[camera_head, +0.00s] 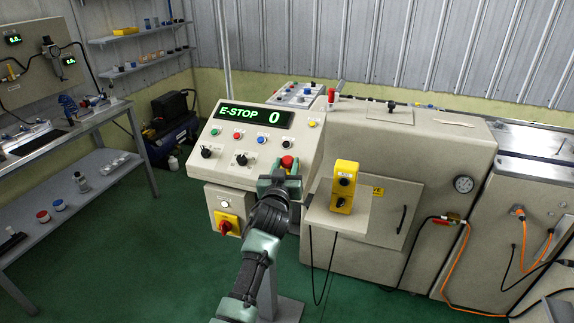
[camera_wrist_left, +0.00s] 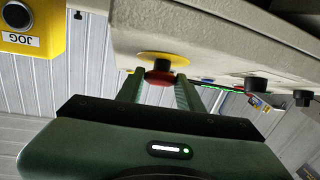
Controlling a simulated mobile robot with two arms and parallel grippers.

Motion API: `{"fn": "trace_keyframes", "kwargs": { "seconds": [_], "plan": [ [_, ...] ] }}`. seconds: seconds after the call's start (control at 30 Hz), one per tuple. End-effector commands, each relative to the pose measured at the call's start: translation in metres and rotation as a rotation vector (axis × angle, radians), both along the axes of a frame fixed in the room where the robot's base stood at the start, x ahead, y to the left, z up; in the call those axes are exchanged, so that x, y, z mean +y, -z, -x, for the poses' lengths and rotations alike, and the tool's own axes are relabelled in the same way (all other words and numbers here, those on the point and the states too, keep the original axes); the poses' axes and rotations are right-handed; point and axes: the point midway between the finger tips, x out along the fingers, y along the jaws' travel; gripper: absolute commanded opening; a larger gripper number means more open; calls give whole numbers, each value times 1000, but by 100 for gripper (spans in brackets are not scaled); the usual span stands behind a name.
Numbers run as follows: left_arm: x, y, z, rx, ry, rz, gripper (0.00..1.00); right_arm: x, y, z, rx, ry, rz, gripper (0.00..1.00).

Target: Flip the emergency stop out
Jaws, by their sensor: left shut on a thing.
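The red emergency stop button (camera_head: 288,162) is on the lower right of the sloping control panel (camera_head: 222,155). In the left wrist view the red button (camera_wrist_left: 160,78) stands out from a yellow round plate (camera_wrist_left: 165,58). My left gripper (camera_head: 284,171) reaches the button from the front, its two fingers on either side of it, shut on it. The fingers and wrist hide part of the button in the head view. The green display (camera_head: 253,115) reads "E-STOP 0". My right gripper is not in view.
A yellow jog box (camera_head: 344,187) stands on a small shelf (camera_head: 330,217) right of my left gripper. A red and yellow rotary switch (camera_head: 227,224) is below the panel to the left. Black knobs (camera_head: 242,159) and coloured buttons share the panel. Green floor lies in front.

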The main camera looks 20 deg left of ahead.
Motion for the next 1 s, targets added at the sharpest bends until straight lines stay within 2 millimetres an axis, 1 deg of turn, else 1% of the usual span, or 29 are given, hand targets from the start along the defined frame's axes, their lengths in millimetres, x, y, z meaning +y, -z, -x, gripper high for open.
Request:
{"fn": "trace_keyframes", "kwargs": {
  "seconds": [0.03, 0.27, 0.3, 0.33, 0.37, 0.63, 0.73, 0.87, 1.0],
  "plan": [
    [0, -9, 2, -3, 0, 3, 0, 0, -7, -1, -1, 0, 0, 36],
    [0, -7, 2, -4, 1, 0, 0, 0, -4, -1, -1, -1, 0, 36],
    [0, -7, 2, -4, 1, 0, 45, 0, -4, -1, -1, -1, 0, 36],
    [0, -7, 2, -4, 1, 0, 53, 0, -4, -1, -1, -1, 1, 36],
    [0, -7, 2, -4, 1, 0, 59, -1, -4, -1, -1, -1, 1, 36],
    [0, -6, 2, -3, 0, 0, 59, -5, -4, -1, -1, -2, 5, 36],
    [0, -5, 5, -3, 0, 0, 59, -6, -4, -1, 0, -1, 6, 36],
    [-2, -4, 18, -2, -1, 0, 59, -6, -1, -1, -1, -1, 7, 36],
    [-5, -4, 41, -4, 0, 0, 59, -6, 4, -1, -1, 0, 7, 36]
  ]
}}
